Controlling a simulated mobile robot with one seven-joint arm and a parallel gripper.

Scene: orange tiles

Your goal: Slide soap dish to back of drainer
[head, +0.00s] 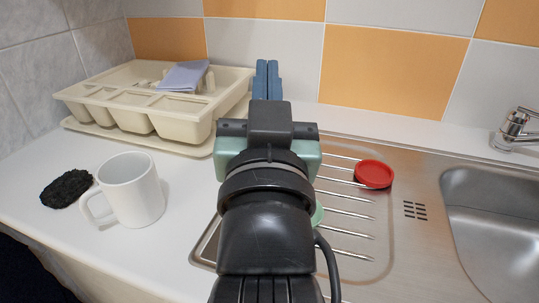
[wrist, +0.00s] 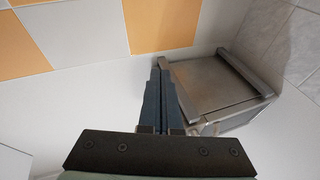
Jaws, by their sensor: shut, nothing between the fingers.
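My gripper (head: 267,78) is shut and empty. Its blue fingers point toward the tiled back wall, beyond the back edge of the ribbed metal drainer (head: 385,240). The fingers also show together in the wrist view (wrist: 160,85). A red round dish (head: 374,174) lies on the drainer, to the right of my arm and apart from the fingers. A small part of a pale green round thing (head: 318,214) shows on the drainer beside my arm, which hides the rest. I cannot tell which of the two is the soap dish.
A cream rack (head: 137,121) with a lavender cloth (head: 183,76) stands left of my gripper. A white mug (head: 132,190) and black scourer (head: 67,188) are at left. The sink (head: 495,225) and tap (head: 515,130) are at right. A grey metal box (wrist: 215,90) stands beside my fingers.

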